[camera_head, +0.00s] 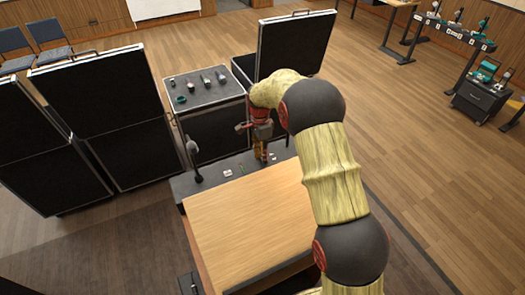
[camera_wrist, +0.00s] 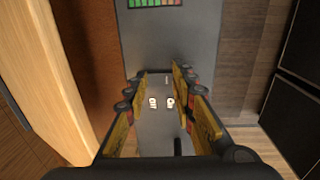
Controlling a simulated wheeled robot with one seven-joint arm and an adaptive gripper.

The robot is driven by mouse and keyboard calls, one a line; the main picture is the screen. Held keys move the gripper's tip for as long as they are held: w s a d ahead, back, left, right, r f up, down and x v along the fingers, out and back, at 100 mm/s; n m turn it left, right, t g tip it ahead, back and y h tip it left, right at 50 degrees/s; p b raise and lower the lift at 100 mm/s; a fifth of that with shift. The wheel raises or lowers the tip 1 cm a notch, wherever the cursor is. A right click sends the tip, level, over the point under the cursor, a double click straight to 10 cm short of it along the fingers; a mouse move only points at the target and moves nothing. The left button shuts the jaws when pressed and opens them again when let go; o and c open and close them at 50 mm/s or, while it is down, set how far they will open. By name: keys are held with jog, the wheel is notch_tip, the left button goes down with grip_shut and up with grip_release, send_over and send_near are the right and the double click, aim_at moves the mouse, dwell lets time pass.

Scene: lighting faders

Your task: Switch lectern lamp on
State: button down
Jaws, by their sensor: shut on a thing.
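The lectern has a wooden top (camera_head: 245,215) with a dark panel (camera_head: 210,180) along its far edge. My gripper (camera_head: 262,154) points down onto this panel, right of its middle. In the wrist view, its yellow-faced fingers (camera_wrist: 158,105) stand on both sides of a grey strip. Two small white labels (camera_wrist: 161,102) show between them, too blurred to read surely. A short black bar (camera_wrist: 178,147) lies just below the labels. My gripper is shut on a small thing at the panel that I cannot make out. No lit lamp can be told.
A black gooseneck stem with a grey head (camera_head: 192,160) rises at the panel's left. A green-and-red meter (camera_wrist: 155,3) lies on the panel. A case with several small items (camera_head: 203,88) stands behind, between tall black cases (camera_head: 105,85). Open wooden floor (camera_head: 410,130) lies right.

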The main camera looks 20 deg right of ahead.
jog(key=shift+w+g+p, duration=0.15)
jog(key=shift+g+p, duration=0.15)
jog(key=shift+g, duration=0.1)
jog(key=c, duration=1.8)
grip_release()
jog(key=shift+o, duration=0.2)
jog(key=shift+r, duration=0.1)
notch_tip(320, 180, up, 12)
jog(key=w, duration=0.1)
jog(key=shift+w+a, duration=0.2)
jog(key=shift+w, duration=0.1)
